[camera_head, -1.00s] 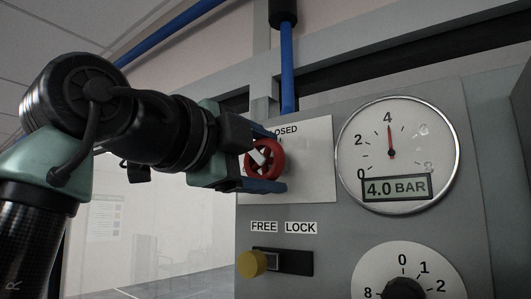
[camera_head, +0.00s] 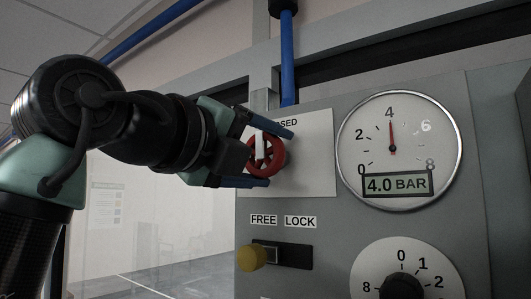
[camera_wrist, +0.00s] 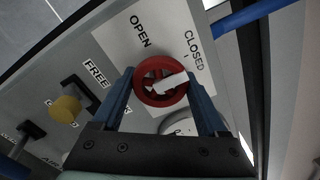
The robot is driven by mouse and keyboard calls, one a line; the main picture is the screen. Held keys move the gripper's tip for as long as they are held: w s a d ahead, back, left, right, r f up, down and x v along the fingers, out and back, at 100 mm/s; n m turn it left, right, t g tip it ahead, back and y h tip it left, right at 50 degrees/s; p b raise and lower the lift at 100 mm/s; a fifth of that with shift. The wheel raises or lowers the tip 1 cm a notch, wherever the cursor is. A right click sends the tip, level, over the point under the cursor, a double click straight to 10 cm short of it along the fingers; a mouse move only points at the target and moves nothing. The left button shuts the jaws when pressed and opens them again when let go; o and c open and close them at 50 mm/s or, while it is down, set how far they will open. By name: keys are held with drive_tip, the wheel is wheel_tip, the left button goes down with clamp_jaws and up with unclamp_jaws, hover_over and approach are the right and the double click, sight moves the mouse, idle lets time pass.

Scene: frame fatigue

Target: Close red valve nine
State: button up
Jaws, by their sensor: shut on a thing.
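The red valve (camera_head: 266,155) is a small round handwheel with a white pointer, on a white plate of the grey panel. My gripper (camera_head: 280,158) is shut on the valve, with one blue finger above it and one below. In the wrist view the red valve (camera_wrist: 148,97) sits between the two blue fingers of my gripper (camera_wrist: 160,76). Its white pointer aims up in the head view and toward the CLOSED label (camera_wrist: 193,50) in the wrist view. The OPEN label (camera_wrist: 140,31) lies to the other side. My gripper partly covers the plate's labels in the head view.
A round gauge (camera_head: 398,125) right of the valve reads 4.0 BAR. A yellow knob (camera_head: 252,258) on a FREE/LOCK slider sits below, on the FREE side. A black dial (camera_head: 402,287) is at lower right. A blue pipe (camera_head: 288,60) runs above the panel.

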drive_tip(key=shift+r+m, duration=0.1)
drive_tip(key=shift+m, duration=0.2)
drive_tip(key=o, duration=1.3)
drive_tip(key=shift+w, duration=0.1)
drive_tip(key=shift+s+d, duration=0.1)
drive_tip(key=shift+s, duration=0.1)
